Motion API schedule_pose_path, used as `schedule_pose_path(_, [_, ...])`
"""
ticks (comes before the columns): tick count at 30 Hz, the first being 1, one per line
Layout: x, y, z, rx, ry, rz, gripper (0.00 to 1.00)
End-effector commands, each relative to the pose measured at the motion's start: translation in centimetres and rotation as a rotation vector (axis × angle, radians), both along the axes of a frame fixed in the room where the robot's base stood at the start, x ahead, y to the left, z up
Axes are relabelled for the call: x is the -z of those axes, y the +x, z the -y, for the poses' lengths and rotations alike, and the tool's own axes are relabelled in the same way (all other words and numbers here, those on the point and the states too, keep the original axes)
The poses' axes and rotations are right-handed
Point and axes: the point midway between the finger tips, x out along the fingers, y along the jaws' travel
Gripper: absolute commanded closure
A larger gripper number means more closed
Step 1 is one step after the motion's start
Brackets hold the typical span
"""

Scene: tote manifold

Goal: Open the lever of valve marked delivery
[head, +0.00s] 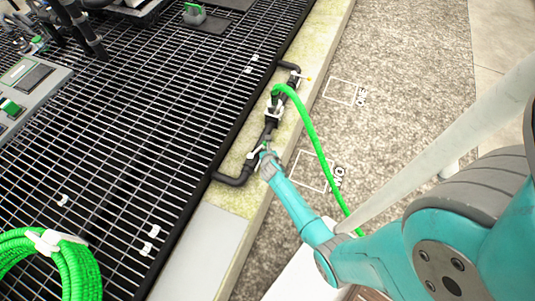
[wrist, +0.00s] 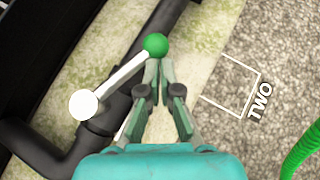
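A white lever with a green ball knob (wrist: 155,45) sits on a black pipe valve; its round white pivot (wrist: 84,104) is at the lower left in the wrist view. The lever slants across the pipe. In the head view the white lever (head: 254,154) is just left of my gripper. My gripper (wrist: 158,66) has its two fingers together, with only a thin gap between them. Its tips are right by the green knob, and I cannot tell whether they touch it. Nothing shows between the fingers. No "delivery" marking is readable.
The black manifold pipe (head: 235,180) runs along a pale mossy ledge. A second lever (head: 302,76) is at its far end. A green hose (head: 313,133) leaves the middle and trails right. Floor boxes read ONE (head: 361,95) and TWO (head: 339,177). Black grating (head: 150,120) lies left.

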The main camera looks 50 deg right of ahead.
Motion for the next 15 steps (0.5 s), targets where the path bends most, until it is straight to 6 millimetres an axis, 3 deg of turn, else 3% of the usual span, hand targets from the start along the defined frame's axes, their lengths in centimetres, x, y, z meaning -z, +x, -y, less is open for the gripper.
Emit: schedule_pose_path(15, [0.0, 2.1, 0.8, 0.001, 0.001, 0.001, 1.0])
